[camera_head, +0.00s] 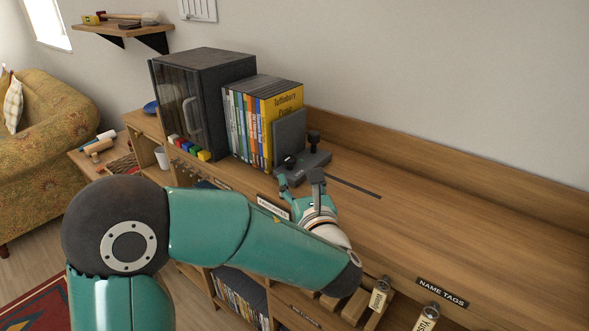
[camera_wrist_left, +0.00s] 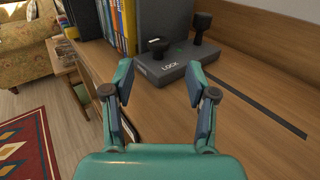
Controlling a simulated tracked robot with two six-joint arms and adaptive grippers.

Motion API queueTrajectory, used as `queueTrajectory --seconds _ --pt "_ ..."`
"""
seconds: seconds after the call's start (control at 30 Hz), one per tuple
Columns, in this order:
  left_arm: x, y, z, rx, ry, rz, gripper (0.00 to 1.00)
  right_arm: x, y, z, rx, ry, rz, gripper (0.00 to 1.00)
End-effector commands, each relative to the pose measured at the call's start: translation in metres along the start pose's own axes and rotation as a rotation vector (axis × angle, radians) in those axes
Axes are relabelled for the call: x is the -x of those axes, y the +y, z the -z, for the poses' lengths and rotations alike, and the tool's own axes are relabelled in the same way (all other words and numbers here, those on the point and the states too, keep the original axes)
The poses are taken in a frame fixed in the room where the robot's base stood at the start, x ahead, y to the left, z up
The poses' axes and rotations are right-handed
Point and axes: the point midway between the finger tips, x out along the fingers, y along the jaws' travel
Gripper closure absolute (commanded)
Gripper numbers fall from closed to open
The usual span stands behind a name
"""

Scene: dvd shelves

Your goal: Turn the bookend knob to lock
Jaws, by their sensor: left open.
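The dark grey bookend (camera_head: 289,133) stands against the right end of a row of DVD cases (camera_head: 251,125). Its flat base carries two black knobs, a front one (camera_head: 290,161) and a taller rear one (camera_head: 314,138). In the left wrist view the front knob (camera_wrist_left: 157,46) stands behind the word LOCK on the base (camera_wrist_left: 176,72), and the rear knob (camera_wrist_left: 203,26) is to its right. My left gripper (camera_head: 301,181) is open and empty, just in front of the base. In the left wrist view its fingers (camera_wrist_left: 159,84) spread toward the base, apart from both knobs. My right gripper is not in view.
A dark glass-fronted cabinet (camera_head: 204,100) stands left of the DVDs, with small coloured blocks (camera_head: 187,148) before it. A dark slot (camera_head: 353,187) runs along the shelf top right of the bookend. The shelf top (camera_head: 450,215) farther right is clear. Tags hang at the front edge.

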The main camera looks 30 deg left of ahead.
Motion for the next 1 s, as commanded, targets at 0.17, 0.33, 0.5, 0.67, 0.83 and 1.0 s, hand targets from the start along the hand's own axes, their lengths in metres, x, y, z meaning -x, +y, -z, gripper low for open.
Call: queueTrajectory --seconds 0.17,0.33,0.5,0.67,0.83,1.0 --pt "0.028 -0.001 0.000 0.002 -0.001 0.003 0.43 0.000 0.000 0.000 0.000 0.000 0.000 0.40" --pt "0.039 0.000 0.000 0.001 -0.001 0.001 0.43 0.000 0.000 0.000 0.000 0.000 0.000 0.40" --pt "0.040 0.000 0.000 0.001 -0.001 -0.001 0.43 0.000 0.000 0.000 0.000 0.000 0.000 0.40" --pt "0.039 0.000 0.000 0.001 -0.001 0.000 0.43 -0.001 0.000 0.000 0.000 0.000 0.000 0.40" --pt "0.039 0.000 0.000 0.001 0.000 0.000 0.43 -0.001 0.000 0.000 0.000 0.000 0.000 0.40" --pt "0.039 0.000 0.000 0.000 0.000 0.000 0.43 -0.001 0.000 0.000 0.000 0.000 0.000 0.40"
